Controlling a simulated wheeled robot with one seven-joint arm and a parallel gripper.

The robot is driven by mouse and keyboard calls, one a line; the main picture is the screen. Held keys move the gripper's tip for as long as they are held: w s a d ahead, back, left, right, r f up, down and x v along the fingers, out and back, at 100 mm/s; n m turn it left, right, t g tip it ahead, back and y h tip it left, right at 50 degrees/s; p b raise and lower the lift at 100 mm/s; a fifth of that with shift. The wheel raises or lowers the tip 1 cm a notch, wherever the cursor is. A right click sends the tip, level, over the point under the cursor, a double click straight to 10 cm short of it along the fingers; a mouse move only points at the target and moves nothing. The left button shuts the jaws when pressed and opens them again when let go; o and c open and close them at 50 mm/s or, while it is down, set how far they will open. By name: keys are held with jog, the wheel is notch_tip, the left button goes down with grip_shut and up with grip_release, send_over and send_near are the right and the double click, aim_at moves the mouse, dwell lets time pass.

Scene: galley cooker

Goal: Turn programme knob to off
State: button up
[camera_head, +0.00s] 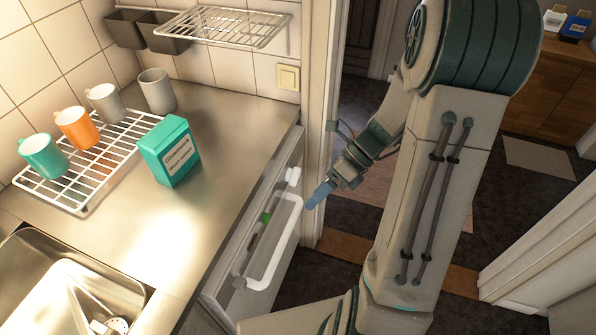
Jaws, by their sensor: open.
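A white appliance front (288,163) is set below the counter edge and seen steeply from above. A white knob (293,177) stands out near its far end. A greyish round part (239,283) sits near its close end; I cannot tell whether it is a second knob. No markings can be read, so the knob's setting cannot be told. My gripper (316,196), with blue fingers, is just right of and slightly nearer than the white knob, with a small gap showing. It is open, its fingers overlapping in this view, and nothing shows between them.
A white bar handle (281,252) juts from the same front, close below my gripper. A small green patch (265,217) is on the panel. A white door frame (323,120) stands just behind. A teal box (170,152) and several mugs are on the counter (215,150).

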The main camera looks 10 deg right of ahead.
jog(key=w+d+f+m+t+y, duration=0.3)
jog(key=w+d+f+m+y, duration=0.15)
jog(key=m, duration=0.75)
jog(key=m+t+y, duration=0.1)
jog(key=m+t, duration=0.8)
jog(key=m, duration=0.7)
send_near(293, 176)
jog(key=p+x, duration=0.1)
jog(key=x, duration=0.7)
jog(key=shift+w+f+p, duration=0.15)
jog(key=shift+f+p, duration=0.1)
jog(key=shift+p, duration=0.15)
jog(key=shift+d, duration=0.2)
jog(key=shift+c, duration=0.3)
jog(key=c, duration=0.9)
